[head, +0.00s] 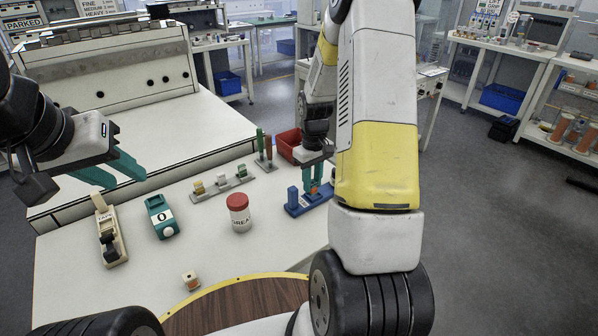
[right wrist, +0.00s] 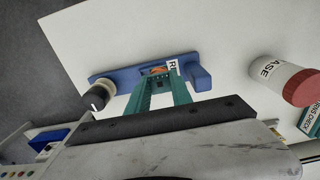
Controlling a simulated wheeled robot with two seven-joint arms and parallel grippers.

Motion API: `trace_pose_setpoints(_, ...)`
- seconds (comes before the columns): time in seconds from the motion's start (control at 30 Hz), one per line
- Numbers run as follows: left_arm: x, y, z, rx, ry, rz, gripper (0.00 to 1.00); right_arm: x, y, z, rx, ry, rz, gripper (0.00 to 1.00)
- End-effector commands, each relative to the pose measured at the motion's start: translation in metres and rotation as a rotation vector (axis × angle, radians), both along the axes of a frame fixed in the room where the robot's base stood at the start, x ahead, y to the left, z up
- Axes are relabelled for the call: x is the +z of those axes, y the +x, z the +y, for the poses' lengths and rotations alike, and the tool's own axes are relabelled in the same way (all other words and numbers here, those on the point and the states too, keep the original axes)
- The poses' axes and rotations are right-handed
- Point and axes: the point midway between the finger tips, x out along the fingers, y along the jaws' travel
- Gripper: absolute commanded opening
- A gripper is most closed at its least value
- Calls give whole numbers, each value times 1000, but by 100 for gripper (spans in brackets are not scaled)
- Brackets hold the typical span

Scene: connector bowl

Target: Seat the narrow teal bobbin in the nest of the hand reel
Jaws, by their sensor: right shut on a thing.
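The blue hand reel (head: 296,208) lies at the right of the white table, with an upright blue post at one end; in the right wrist view its base (right wrist: 118,77) shows beyond my fingers. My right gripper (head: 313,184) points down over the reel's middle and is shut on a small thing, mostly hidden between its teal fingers. Some orange (right wrist: 158,71) shows there, and I cannot tell whether it is the held thing or part of the reel. I cannot make out the teal bobbin for certain; a small green piece (head: 241,171) stands on the grey rack. My left gripper (head: 140,176) is open and empty.
The grey rack (head: 213,193) holds several small pieces. A red bin (head: 288,143) is behind.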

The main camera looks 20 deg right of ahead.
Motion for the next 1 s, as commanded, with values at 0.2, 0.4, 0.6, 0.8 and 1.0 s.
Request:
trace_pose_setpoints(0.2,0,0,0,0,0,0,36,-2,17,-11,-1,0,0,0)
trace_pose_setpoints(0.4,0,0,0,0,0,0,36,-20,22,-14,0,2,5,0)
trace_pose_setpoints(0.6,0,0,0,0,0,0,36,-38,22,-14,0,1,1,0)
trace_pose_setpoints(0.8,0,0,0,0,0,0,36,-38,22,-14,0,0,0,0)
trace_pose_setpoints(1.0,0,0,0,0,0,0,36,-40,22,-14,-1,0,0,46)
